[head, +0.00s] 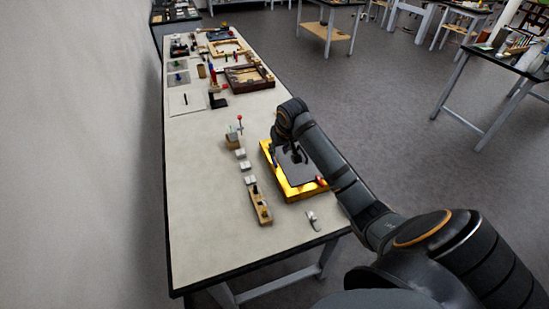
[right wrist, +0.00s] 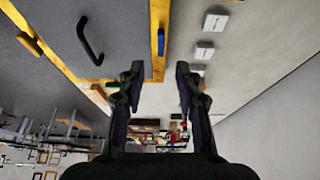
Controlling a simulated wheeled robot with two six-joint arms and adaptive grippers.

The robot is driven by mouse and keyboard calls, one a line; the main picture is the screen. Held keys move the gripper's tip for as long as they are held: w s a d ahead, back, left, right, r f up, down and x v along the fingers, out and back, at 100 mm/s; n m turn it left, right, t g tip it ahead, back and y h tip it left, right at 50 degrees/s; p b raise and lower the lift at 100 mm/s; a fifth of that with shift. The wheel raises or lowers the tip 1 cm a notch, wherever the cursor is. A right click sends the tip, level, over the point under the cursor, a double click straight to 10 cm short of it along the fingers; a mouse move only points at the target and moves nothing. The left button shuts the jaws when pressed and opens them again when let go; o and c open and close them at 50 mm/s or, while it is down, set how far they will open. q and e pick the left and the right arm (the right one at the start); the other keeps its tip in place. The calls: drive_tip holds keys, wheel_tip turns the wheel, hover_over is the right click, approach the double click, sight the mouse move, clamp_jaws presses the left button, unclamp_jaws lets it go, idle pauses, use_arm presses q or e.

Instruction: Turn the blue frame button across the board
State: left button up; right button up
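A gilt frame (head: 291,192) lies on the table with a dark grey board (head: 289,170) in it. In the right wrist view the gilt frame (right wrist: 157,15) borders the board (right wrist: 45,20), which has a black handle (right wrist: 90,40). The blue button (right wrist: 161,42) sits on the frame's rail, lying along it. My right gripper (right wrist: 158,78) is open and empty, with the blue button ahead of and between its fingers, apart from them. My right arm covers part of the frame in the head view. My left gripper is not in view.
A yellow button (right wrist: 30,43) and a green one (right wrist: 112,85) also sit on the frame. Several white blocks (head: 245,166) and a wooden strip (head: 260,206) lie left of it. A red-knobbed lever (head: 235,138) stands behind. The table's near left is clear.

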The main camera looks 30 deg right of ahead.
sight(275, 161)
drive_tip(key=x, duration=0.3)
drive_tip(key=shift+w+f+p, duration=0.1)
drive_tip(key=shift+f+p, duration=0.2)
drive_tip(key=shift+f, duration=0.1)
drive_tip(key=x, duration=0.4)
drive_tip(key=shift+w+f, duration=0.15)
drive_tip(key=shift+w, duration=0.1)
drive_tip(key=shift+f, duration=0.25)
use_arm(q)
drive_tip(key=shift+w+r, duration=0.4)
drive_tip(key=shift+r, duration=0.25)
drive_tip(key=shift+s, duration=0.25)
use_arm(e)
clamp_jaws()
